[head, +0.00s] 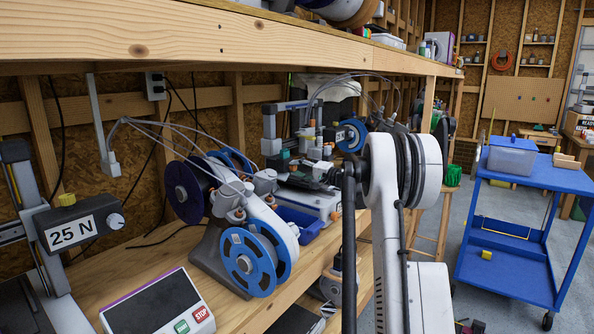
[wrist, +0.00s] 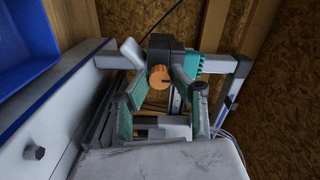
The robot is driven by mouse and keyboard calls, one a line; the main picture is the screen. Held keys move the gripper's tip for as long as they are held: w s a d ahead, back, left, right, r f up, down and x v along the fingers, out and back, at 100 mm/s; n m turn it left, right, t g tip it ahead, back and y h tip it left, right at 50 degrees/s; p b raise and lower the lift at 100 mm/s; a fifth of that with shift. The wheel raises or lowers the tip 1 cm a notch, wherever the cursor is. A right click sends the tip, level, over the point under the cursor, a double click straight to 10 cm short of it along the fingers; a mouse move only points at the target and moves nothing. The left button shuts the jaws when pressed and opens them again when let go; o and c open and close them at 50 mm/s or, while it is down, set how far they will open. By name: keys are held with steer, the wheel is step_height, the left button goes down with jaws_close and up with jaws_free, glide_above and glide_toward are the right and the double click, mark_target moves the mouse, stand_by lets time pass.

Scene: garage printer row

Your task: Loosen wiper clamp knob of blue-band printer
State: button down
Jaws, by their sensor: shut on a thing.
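In the wrist view the two green-padded fingers of my gripper (wrist: 163,90) reach up the middle of the picture. A round orange knob (wrist: 160,76) with a dark slot on its face sits between the fingertips, and my gripper is shut on it. A dark block with teal parts (wrist: 206,65) lies behind it on the printer's crossbar. The printer's pale base (wrist: 62,118) has a blue strip along its edge. In the head view the printer (head: 270,124) stands on the bench beyond the spools; my arm partly covers it, and the knob cannot be made out.
A blue bin (wrist: 22,40) is close at the wrist view's upper left. In the head view, spools with blue rims (head: 238,262) stand nearer. A printer head marked 25 N (head: 74,232) is at left. The wooden shelf (head: 200,38) runs overhead. A blue cart (head: 510,245) stands right.

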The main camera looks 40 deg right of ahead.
stand_by(0.3)
steer(key=c, duration=1.5)
jaws_free()
steer(key=shift+s, duration=0.1)
steer(key=v, duration=1.2)
